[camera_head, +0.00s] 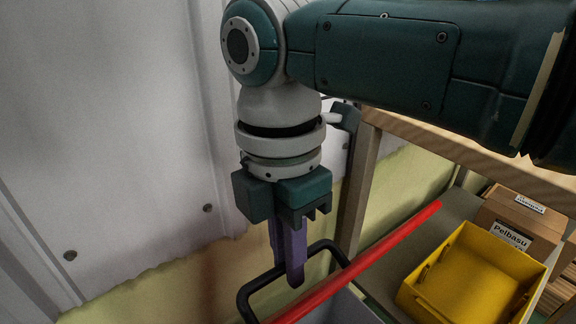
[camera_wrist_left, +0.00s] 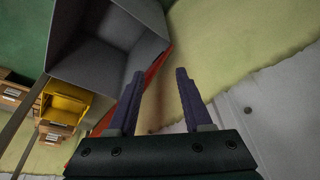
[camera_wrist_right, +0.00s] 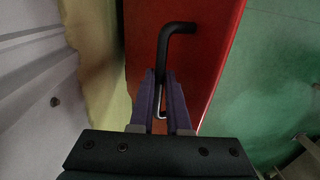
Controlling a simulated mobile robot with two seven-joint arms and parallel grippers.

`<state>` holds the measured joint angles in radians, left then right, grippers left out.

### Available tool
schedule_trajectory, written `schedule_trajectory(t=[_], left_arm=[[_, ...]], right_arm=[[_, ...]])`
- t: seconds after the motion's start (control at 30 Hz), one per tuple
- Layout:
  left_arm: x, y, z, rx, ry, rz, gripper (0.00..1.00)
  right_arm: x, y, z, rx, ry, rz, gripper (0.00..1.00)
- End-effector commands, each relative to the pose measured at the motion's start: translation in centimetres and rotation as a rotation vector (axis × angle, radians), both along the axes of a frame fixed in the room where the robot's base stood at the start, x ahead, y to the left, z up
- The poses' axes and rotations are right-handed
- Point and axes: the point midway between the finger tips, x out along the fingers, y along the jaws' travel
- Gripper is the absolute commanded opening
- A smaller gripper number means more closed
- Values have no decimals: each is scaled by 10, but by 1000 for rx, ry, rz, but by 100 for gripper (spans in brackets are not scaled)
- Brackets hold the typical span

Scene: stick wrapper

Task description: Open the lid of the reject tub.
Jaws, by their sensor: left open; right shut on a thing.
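In the head view the red lid (camera_head: 395,238) of the reject tub shows nearly edge-on, as a narrow slanted strip, standing raised. The grey tub (camera_head: 345,310) is partly visible at the bottom edge. The left wrist view shows the grey tub (camera_wrist_left: 92,62) open, with a red edge beside it. My right gripper (camera_head: 291,268) points down and is shut on the black handle (camera_head: 250,291) of the lid. In the right wrist view the handle (camera_wrist_right: 178,28) runs between the purple fingers against the red face. My left gripper (camera_wrist_left: 155,88) is open and empty, outside the head view.
A grey-white panel (camera_head: 110,130) stands close at the left of the right gripper. A wooden bench edge (camera_head: 470,155) and its post are to the right. A yellow bin (camera_head: 470,275) and a labelled cardboard box (camera_head: 515,220) sit at the lower right.

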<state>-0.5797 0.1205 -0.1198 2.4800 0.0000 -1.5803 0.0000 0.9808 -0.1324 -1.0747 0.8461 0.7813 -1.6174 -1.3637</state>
Motion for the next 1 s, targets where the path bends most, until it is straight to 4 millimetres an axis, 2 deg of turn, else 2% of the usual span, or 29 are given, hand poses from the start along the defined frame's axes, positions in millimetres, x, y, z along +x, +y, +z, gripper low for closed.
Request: schedule_trajectory(t=[0.27, 0.3, 0.57, 0.83, 1.0], left_arm=[[0, 0, -1, 0, 1, 0, 50], [0, 0, -1, 0, 1, 0, 50], [0, 0, 0, 0, 1, 0, 50], [0, 0, 1, 0, 1, 0, 50], [0, 0, 12, 0, 1, 0, 50]], right_arm=[[-2, 1, -3, 3, 5, 1, 0], [-2, 1, -3, 2, 5, 0, 17], [-1, 0, -1, 1, 5, 0, 45], [-1, 0, 2, 1, 3, 0, 45], [1, 1, 26, 2, 2, 0, 45]])
